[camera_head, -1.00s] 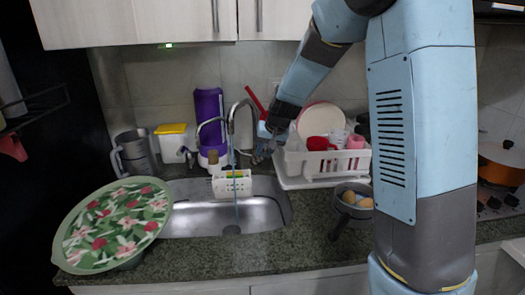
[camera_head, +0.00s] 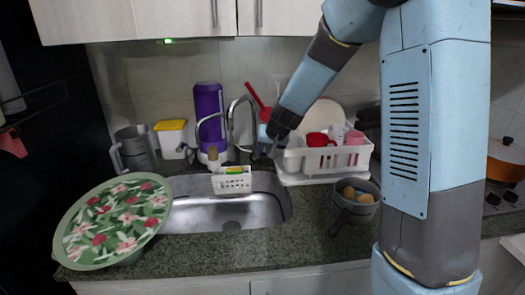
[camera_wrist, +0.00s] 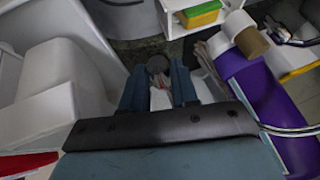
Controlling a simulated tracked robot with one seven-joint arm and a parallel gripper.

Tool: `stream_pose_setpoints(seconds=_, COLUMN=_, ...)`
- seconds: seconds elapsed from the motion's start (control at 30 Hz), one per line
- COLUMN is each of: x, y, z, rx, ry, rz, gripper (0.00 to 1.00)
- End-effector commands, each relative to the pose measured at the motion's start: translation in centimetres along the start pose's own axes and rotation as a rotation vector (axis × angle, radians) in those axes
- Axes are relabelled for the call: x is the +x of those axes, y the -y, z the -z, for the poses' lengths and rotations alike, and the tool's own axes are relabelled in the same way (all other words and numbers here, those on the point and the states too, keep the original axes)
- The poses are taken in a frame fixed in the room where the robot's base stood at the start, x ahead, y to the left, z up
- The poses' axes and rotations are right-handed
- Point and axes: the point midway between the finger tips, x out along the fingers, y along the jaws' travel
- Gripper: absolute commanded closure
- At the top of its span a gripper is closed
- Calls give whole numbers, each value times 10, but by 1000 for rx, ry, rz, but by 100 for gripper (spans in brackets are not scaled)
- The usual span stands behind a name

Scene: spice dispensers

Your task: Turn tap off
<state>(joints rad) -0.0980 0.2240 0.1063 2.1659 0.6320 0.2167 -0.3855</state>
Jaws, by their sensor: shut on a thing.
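The chrome tap (camera_head: 232,118) has a tall curved spout and stands behind the steel sink (camera_head: 262,207). No water stream shows under the spout.
A white dish rack (camera_head: 300,162) stands close right of my gripper. A white sponge caddy (camera_head: 232,182) hangs at the sink's back. A purple bottle (camera_head: 208,115) stands left of the tap. A floral tray (camera_head: 117,220) and a grey pot (camera_head: 355,210) flank the sink.

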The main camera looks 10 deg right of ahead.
Motion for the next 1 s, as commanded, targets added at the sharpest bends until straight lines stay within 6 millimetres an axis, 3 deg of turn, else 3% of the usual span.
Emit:
stream_pose_setpoints(seconds=0.13, x=0, y=-2, z=-1, rx=2, ry=2, rz=-2, gripper=100)
stream_pose_setpoints(seconds=0.17, x=0, y=-2, z=-1, rx=2, ry=2, rz=-2, gripper=70)
stream_pose_setpoints(seconds=0.43, x=0, y=-1, z=-1, rx=1, ry=2, rz=-1, gripper=45)
stream_pose_setpoints(seconds=0.77, x=-3, y=0, z=0, rx=1, ry=2, rz=0, gripper=45)
stream_pose_setpoints(seconds=1.0, x=-32, y=0, z=0, rx=1, ry=-1, rz=0, gripper=45)
